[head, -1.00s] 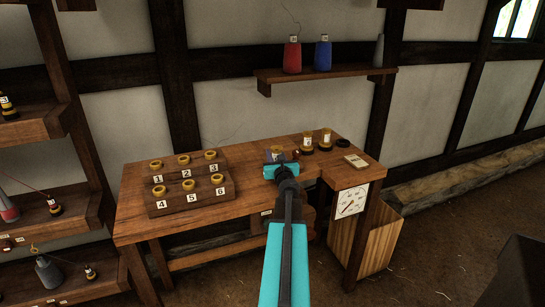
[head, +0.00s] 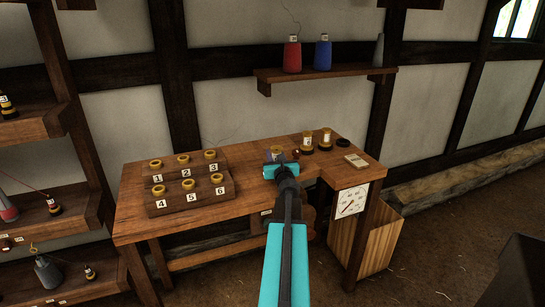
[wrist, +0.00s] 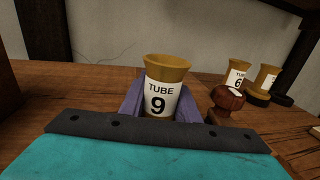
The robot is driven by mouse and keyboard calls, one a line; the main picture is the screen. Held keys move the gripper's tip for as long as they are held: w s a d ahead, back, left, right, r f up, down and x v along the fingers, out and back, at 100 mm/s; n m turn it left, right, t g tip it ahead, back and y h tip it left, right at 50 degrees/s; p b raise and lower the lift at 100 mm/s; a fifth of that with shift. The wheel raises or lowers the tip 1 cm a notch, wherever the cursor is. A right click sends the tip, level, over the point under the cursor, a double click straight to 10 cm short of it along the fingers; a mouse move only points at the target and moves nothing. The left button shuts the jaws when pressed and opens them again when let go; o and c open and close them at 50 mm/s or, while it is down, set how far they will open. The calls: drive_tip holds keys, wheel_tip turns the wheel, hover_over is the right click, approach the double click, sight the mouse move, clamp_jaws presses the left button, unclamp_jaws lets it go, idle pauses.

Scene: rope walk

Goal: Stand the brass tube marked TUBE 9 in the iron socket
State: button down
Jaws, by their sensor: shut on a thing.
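The brass tube marked TUBE 9 (wrist: 168,69) stands upright between the purple jaws of my gripper (wrist: 160,100), which is shut on it. In the head view the tube (head: 277,151) shows just beyond my teal gripper (head: 281,168), over the back of the bench. Its lower end is hidden by the gripper, so I cannot tell whether it touches the bench. An empty dark ring, seemingly the iron socket (head: 343,142), lies to the right. It also shows in the wrist view (wrist: 283,100).
Two brass tubes (head: 307,139) (head: 326,135) stand in dark bases between my gripper and the ring; one reads 6 in the wrist view. A wooden knob (wrist: 232,102) is close right of the jaws. A numbered rack (head: 190,190) stands left. A shelf (head: 325,76) hangs above.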

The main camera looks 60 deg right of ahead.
drive_tip(key=shift+f+b, duration=0.45)
drive_tip(key=shift+b, duration=0.05)
drive_tip(key=c, duration=1.6)
unclamp_jaws()
